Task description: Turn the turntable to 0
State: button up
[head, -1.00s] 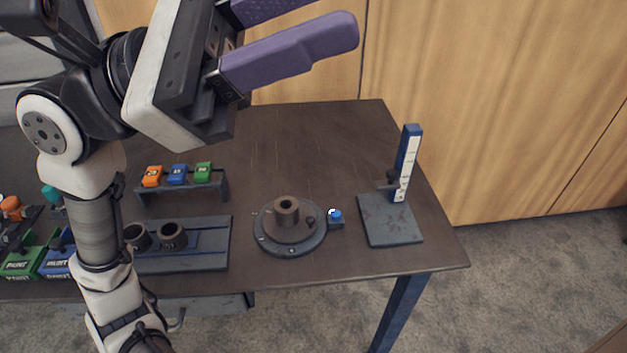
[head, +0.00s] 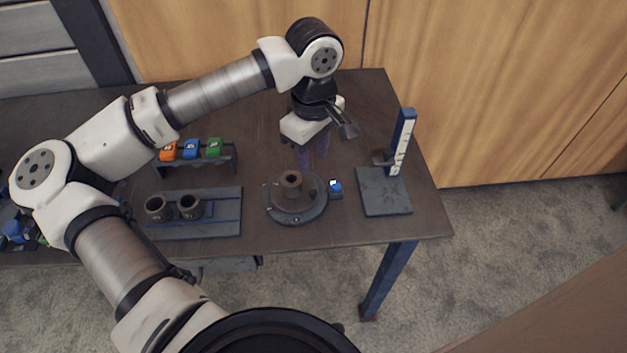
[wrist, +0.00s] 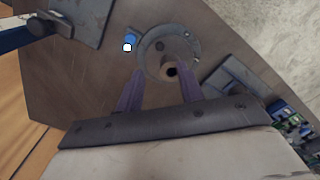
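The turntable (head: 312,207) is a round grey disc on the table, right of centre, with marks near its rim. A brown flanged pipe (head: 292,180) stands on it, and a small dark knob (head: 313,193) sits on its right side. A blue pointer block (head: 336,188) stands just right of the disc. My gripper (head: 312,160) points down behind and above the turntable, its purple fingers apart and empty. In the wrist view the turntable (wrist: 150,66) lies beyond the two spread fingertips of my gripper (wrist: 162,80). I cannot read the turntable's setting.
A height gauge with a white scale (head: 401,150) stands on a grey plate to the right. Left are a fixture with two dark rings (head: 222,222) and a rack with orange, blue and green blocks (head: 191,150). The table's back right is clear.

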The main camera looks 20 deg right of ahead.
aim_at(314, 192)
notch_tip(314, 192, down, 10)
jog(key=shift+p, duration=1.2)
grip_shut()
